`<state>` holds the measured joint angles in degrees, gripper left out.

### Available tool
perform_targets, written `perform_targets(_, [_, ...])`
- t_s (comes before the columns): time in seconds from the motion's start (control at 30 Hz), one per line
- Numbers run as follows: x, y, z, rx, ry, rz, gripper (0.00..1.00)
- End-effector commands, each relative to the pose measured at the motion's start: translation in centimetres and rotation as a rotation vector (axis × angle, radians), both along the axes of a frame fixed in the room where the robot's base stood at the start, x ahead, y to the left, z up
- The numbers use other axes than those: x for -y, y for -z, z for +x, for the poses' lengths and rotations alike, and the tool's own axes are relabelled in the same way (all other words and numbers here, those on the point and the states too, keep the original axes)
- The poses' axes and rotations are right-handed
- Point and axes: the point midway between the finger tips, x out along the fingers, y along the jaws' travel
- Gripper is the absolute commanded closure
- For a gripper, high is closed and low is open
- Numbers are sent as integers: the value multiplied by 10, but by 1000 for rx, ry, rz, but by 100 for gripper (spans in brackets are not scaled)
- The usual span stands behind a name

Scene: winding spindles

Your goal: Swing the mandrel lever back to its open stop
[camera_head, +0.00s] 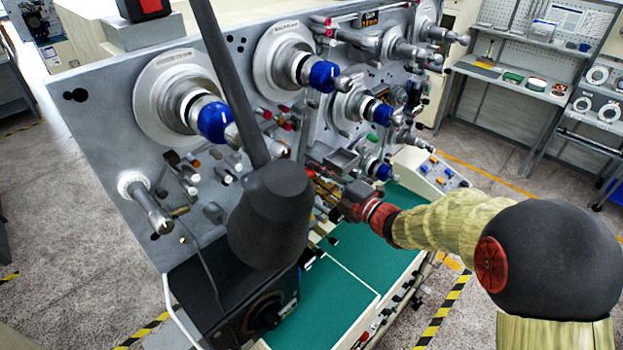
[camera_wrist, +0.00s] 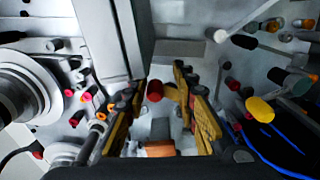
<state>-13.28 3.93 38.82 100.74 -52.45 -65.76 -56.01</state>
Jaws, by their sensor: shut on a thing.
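My gripper (camera_head: 322,182) reaches in from the right to the lower part of the grey machine panel. Its fingers are small there and partly lost among levers and the dark lamp-like shape in front. In the wrist view my gripper (camera_wrist: 160,98) has its two brown-padded fingers on either side of a short red-tipped part (camera_wrist: 154,89), which I take to be the mandrel lever. The fingers are shut on it, though the exact contact is hard to see. The lever's pivot and its stops cannot be made out.
The grey panel (camera_head: 110,130) carries several spindles with blue caps (camera_head: 214,121) and many small coloured knobs close around my gripper. A large black shape (camera_head: 270,215) blocks part of the head view. A green work surface (camera_head: 335,315) lies below. Shelving (camera_head: 545,85) stands at the back right.

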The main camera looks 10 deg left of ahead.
Motion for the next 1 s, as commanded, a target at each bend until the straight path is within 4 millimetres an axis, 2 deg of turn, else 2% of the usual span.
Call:
perform_targets(0.2, [3,0,5,-74,2,49,90])
perform_targets(0.53, [3,1,5,-89,2,57,90])
perform_targets(1.0, [6,10,11,-254,2,155,91])
